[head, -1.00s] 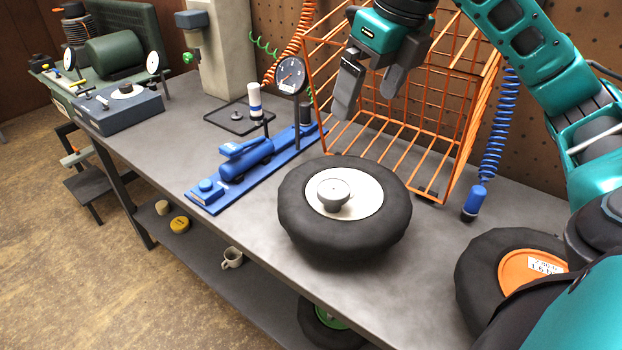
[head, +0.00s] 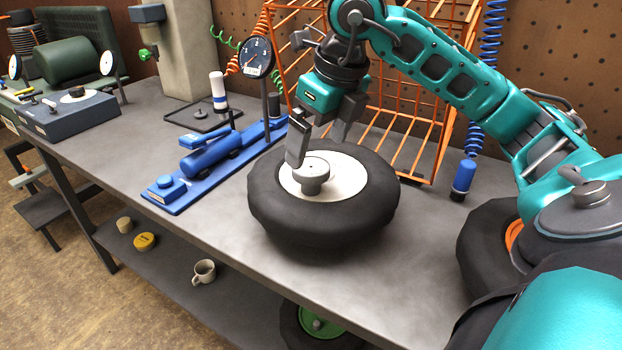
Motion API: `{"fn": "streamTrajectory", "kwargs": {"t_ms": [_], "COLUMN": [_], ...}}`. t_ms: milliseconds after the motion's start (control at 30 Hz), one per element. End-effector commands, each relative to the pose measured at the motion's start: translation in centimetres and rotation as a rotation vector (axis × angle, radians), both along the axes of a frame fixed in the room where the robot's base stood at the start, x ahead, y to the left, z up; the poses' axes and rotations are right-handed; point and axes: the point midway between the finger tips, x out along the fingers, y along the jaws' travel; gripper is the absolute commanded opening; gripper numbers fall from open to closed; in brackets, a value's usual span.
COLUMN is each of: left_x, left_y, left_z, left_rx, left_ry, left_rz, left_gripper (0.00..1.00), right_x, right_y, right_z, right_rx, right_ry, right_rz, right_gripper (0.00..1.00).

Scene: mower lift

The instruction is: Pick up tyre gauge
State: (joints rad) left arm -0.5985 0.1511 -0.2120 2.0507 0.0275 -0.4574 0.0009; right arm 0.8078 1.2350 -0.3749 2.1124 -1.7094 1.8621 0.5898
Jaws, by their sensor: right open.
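A grey, round-topped piece (head: 312,177), which looks like the tyre gauge, stands on the white hub (head: 350,178) of a black tyre (head: 320,225) lying flat on the bench. Its face and markings are too small to tell. My right gripper (head: 319,152) is open just above and behind it, fingers pointing down. One finger is close to the piece's left rear edge; I cannot tell whether they touch. Nothing is between the fingers. A round dial (head: 257,58) on a post stands on the blue foot pump (head: 210,155). My left gripper is out of view.
An orange wire cage (head: 425,110) stands behind the tyre. A blue-ended coiled hose (head: 463,178) is at the right, near another tyre (head: 484,245). Bare bench (head: 425,250) lies right of the tyre.

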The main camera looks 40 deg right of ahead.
Motion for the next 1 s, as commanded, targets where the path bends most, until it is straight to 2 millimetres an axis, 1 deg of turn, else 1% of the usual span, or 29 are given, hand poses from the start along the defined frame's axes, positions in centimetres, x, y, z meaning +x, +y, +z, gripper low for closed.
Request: {"fn": "streamTrajectory", "kwargs": {"t_ms": [167,300,433,533,733,767,1000], "left_x": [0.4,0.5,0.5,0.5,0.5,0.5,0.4], "left_y": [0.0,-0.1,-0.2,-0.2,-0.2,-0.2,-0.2], "left_z": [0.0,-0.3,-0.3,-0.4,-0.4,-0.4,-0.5], "left_rx": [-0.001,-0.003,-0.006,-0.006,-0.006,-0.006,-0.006], "left_ry": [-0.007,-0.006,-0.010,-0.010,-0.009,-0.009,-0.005], "left_rz": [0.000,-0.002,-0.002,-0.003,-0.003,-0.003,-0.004], "left_gripper": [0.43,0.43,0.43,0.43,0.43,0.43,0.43], "right_x": [0.3,0.6,1.0,1.2,1.3,1.3,1.2], "right_y": [0.2,0.6,0.6,0.6,0.6,0.6,0.6], "right_z": [-1.4,-3.6,-5.2,-5.6,-5.6,-5.6,-5.6], "right_rx": [0.000,0.000,0.002,0.000,0.000,0.000,0.000], "right_ry": [0.001,0.003,0.002,0.000,-0.001,-0.001,-0.001], "right_rz": [0.000,0.001,0.001,0.000,0.000,0.000,0.000], "right_gripper": [0.97,0.97,0.97,0.97,0.97,0.96,0.73]}}
